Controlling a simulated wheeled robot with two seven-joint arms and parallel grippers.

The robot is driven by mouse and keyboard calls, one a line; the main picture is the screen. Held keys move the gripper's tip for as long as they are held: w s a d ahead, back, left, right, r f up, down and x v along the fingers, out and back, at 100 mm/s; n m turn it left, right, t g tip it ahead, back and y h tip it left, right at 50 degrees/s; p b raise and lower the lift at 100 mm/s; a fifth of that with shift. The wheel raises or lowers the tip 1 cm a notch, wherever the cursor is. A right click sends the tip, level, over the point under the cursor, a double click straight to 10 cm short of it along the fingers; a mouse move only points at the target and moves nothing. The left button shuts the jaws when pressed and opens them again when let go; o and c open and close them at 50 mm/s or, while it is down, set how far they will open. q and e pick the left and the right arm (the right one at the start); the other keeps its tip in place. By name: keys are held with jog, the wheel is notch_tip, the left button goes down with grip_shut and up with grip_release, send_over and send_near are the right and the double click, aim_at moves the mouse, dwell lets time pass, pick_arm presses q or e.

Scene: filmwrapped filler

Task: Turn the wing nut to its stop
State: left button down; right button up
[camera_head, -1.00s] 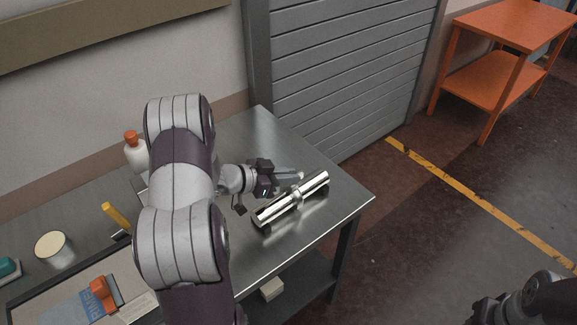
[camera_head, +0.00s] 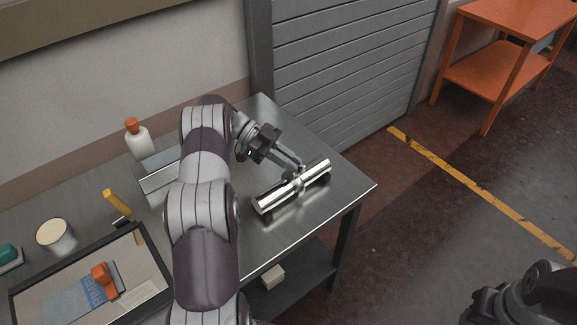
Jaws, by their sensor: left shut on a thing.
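A shiny metal tube (camera_head: 277,198) lies at a slant on the steel table, with a clamp band (camera_head: 298,184) around its middle. My left gripper (camera_head: 297,166) reaches in from behind and left, fingers pointing down to the right at the top of the clamp. It is shut on the small wing nut there, which is mostly hidden between the fingertips. Part of my right arm, with dark gripper parts (camera_head: 484,307), shows at the bottom right, far from the tube; its fingers are not clear.
On the steel table (camera_head: 335,203) stand a white bottle with an orange cap (camera_head: 138,140), a round tin (camera_head: 55,236), a yellow-handled tool (camera_head: 116,202) and a framed tray (camera_head: 151,254). An orange shelf unit (camera_head: 508,22) stands at the back right. The table's right corner is clear.

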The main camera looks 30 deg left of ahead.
pick_arm(q)
jog(key=shift+f+m+g+b, duration=0.2)
jog(key=shift+m+g+b, duration=0.45)
jog(key=shift+g, duration=0.2)
jog(key=shift+f+m+g+b, duration=0.2)
jog(key=shift+m+g+b, duration=0.35)
jog(key=shift+m+g, duration=0.25)
jog(key=c, duration=1.2)
grip_release()
jog(key=shift+w, duration=0.1)
jog(key=shift+c, duration=0.2)
jog(key=shift+w+r, duration=0.1)
jog(key=shift+r, duration=0.1)
